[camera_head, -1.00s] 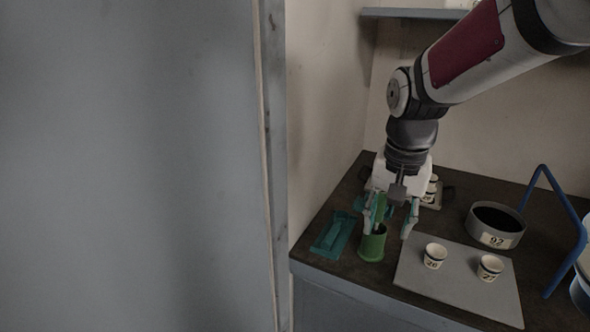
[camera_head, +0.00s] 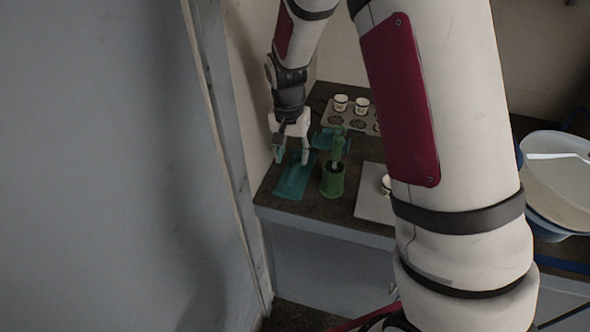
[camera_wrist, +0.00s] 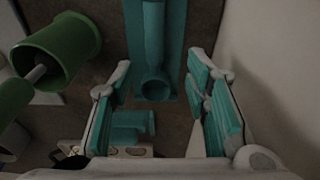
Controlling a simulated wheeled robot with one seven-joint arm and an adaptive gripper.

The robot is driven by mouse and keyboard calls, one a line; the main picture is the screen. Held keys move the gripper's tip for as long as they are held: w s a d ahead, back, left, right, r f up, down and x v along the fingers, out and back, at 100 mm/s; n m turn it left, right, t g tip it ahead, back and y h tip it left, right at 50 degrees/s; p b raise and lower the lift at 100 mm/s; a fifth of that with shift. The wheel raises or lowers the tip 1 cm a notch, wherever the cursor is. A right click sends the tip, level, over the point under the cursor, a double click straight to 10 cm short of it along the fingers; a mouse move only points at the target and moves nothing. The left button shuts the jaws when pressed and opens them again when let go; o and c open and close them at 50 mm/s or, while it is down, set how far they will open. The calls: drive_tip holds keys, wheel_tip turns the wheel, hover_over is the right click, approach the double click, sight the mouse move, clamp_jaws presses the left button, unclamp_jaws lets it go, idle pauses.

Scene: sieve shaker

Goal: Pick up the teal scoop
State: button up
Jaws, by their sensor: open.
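A long teal piece that looks like the teal scoop (camera_head: 294,178) lies on the dark bench near the wall. In the wrist view the teal scoop (camera_wrist: 153,42) runs from the top edge to a rounded, hollow-looking end between my fingers. A second, shorter teal piece (camera_head: 325,138) lies farther back and also shows low in the wrist view (camera_wrist: 132,122). My gripper (camera_head: 292,156) is open and empty, pointing down above the far end of the long teal piece. Its teal-padded fingers (camera_wrist: 163,92) stand either side of that end, apart from it.
A green cup (camera_head: 333,182) holding a green-handled tool (camera_head: 338,146) stands just right of the long teal piece. A tray of small white cups (camera_head: 340,102) is behind. A grey board (camera_head: 371,205) lies to the right. The wall is close on the left.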

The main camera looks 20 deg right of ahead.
sight(295, 167)
drive_tip(key=shift+w+d+f, duration=0.1)
drive_tip(key=shift+d+f, duration=0.1)
drive_tip(key=shift+f, duration=0.75)
drive_tip(key=shift+w+d+f, duration=0.1)
drive_tip(key=shift+d+f, duration=0.05)
drive_tip(key=shift+f, duration=0.85)
drive_tip(key=shift+d+f, duration=0.2)
drive_tip(key=shift+f, duration=0.75)
drive_tip(key=shift+c, duration=0.5)
clamp_jaws()
